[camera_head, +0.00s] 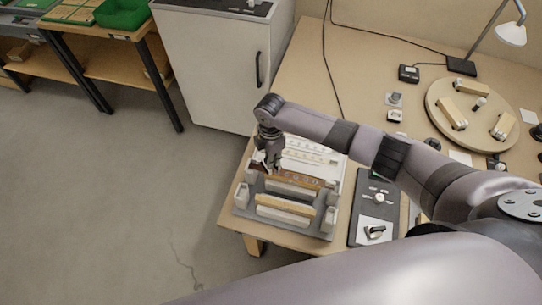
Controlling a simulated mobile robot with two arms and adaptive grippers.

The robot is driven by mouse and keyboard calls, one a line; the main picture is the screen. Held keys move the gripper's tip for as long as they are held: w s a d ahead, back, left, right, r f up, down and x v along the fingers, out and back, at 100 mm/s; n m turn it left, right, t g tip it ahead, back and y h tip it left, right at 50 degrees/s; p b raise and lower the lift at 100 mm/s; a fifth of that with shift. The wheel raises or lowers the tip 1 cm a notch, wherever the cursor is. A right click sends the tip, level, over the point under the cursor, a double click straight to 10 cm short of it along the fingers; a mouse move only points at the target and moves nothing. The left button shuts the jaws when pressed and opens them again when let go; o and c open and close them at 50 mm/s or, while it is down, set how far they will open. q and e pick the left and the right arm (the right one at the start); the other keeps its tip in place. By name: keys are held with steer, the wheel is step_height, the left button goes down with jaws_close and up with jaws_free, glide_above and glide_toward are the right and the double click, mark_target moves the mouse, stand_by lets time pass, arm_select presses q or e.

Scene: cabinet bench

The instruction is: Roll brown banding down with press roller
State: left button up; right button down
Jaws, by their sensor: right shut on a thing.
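My right gripper (264,163) reaches in from the right and points down at the left end of the fixture. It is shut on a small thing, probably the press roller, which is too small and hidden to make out. The brown banding (299,178) seems to be the brown strip along a board held in the grey fixture (243,211). The gripper is at the left end of this strip; I cannot tell whether the held thing touches it. A paler wooden strip (284,204) lies in front. My left gripper is not in view.
A dark panel (364,222) with a knob and lever lies right of the fixture. A round board (442,99) with wooden pieces, a lamp (510,34) and small devices stand at the back right. A white cabinet (215,65) stands behind left.

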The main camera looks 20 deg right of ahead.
steer(key=shift+r, duration=0.95)
steer(key=shift+r, duration=1.55)
